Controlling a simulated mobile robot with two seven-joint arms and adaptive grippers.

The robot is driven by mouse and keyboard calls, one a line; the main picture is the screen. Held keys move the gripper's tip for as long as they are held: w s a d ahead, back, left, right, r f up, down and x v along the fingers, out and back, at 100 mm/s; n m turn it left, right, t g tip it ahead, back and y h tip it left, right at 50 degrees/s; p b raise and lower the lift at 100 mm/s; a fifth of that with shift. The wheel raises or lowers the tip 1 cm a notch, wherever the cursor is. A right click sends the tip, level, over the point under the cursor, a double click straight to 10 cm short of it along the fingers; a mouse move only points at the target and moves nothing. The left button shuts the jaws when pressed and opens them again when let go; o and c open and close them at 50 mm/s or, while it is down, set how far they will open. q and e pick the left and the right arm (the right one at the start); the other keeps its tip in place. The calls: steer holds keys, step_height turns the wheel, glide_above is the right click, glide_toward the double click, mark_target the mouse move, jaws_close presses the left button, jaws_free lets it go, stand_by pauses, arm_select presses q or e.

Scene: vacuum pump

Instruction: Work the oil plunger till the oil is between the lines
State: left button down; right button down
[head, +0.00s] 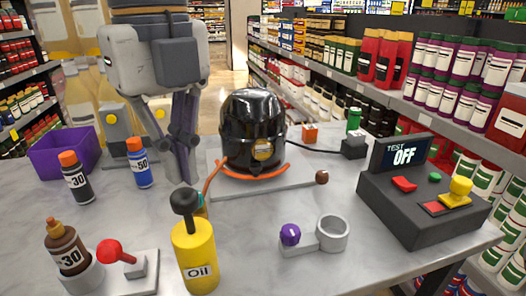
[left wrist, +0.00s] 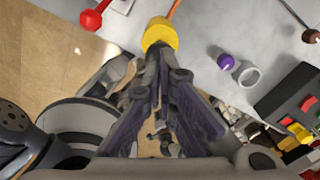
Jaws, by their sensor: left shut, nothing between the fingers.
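The oil plunger is a yellow cylinder (head: 200,262) marked "Oil" with a black knob (head: 184,201) on top, at the front of the table. Its yellow body (left wrist: 160,33) also shows at the top of the left wrist view. The black vacuum pump (head: 252,125) stands behind on a grey plate, with a small amber window (head: 263,151) whose oil level and lines are too small to read. My left gripper (head: 186,178) points down, shut and empty. Its fingertips appear close to the knob; I cannot tell whether they touch. My right gripper is out of view.
An orange hose (head: 213,176) runs between cylinder and pump. Bottles (head: 75,178) (head: 139,163) and a red-knobbed stand (head: 110,250) are at left. A purple knob with a grey ring (head: 332,233) and a control box (head: 415,210) reading "TEST OFF" are at right.

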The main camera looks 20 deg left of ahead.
mark_target(183, 192)
arm_select(q)
steer(key=shift+f, duration=0.15)
